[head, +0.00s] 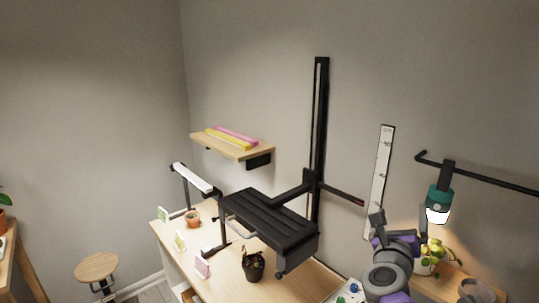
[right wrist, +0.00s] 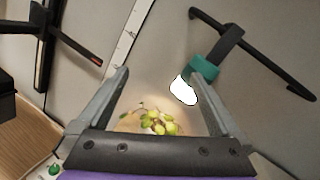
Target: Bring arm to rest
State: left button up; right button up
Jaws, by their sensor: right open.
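My right gripper (head: 399,214) is raised at the lower right of the head view, fingers pointing up and away. In the right wrist view its fingers (right wrist: 157,76) are spread wide, with nothing between the tips. Beyond them is a plant with yellow-green leaves (right wrist: 157,122); it also shows just right of the gripper in the head view (head: 437,250). A teal lamp (head: 439,199) with a lit white end hangs from a black wall bar (head: 485,179), close to the right finger in the picture. My left gripper is not in view.
A black slatted rack (head: 268,222) on a wall post (head: 320,130) stands left of my gripper. A dark potted plant (head: 254,268), a terracotta pot (head: 193,219) and small cards are on the wooden table (head: 225,285). A white ruler strip (head: 381,165) is on the wall.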

jog(key=s+a+f+n+g+y, duration=0.1)
jog(key=s+a+f+n+y, duration=0.3)
jog(key=a+f+n+y, duration=0.55)
jog(key=s+a+f+n+g+y, duration=0.15)
jog(key=s+a+f+n, duration=0.4)
jog(key=n, duration=0.95)
jog(key=s+f+n+g, duration=0.7)
jog(key=s+f+n, duration=0.6)
jog(key=s+f, duration=0.2)
notch_tip(320, 180, down, 3)
jog(key=shift+s+d+r+g+h, duration=0.1)
jog(key=shift+s+d+g+h, duration=0.15)
jog(key=shift+s+g+h, duration=0.15)
